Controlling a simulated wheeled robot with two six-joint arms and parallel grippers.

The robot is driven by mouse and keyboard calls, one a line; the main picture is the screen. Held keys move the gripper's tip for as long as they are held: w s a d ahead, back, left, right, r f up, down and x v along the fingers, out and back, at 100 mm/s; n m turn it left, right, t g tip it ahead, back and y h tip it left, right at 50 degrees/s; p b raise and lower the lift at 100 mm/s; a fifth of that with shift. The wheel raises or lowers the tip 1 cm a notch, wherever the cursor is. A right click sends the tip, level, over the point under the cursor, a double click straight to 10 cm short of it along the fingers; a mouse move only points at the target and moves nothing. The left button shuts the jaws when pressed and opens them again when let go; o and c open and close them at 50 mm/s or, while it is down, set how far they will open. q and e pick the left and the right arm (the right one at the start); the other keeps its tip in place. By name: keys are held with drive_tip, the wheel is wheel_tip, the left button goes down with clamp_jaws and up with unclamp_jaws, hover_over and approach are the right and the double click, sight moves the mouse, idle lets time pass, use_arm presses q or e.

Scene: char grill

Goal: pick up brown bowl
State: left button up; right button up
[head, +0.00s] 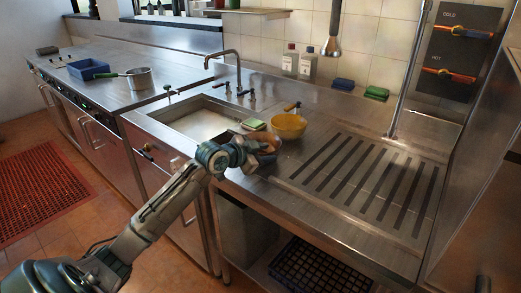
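A brown bowl (268,140) sits at the front of the steel counter, just right of the sink. It is small in the head view and partly hidden by my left gripper (258,158), which is at its near side and overlaps it. I cannot tell whether the fingers are open or shut, or whether they touch the rim. My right gripper is not in view.
A yellow bowl (289,126) stands close behind the brown one. A green and yellow sponge (253,124) lies at the sink (203,122) edge. The slotted drainboard (375,180) to the right is clear. A tap (237,70) stands behind the sink.

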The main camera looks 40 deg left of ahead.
use_arm(q)
drive_tip(key=shift+x, duration=1.25)
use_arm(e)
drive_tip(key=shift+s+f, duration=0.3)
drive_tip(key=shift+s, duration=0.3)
use_arm(q)
clamp_jaws()
drive_tip(key=shift+r, duration=0.1)
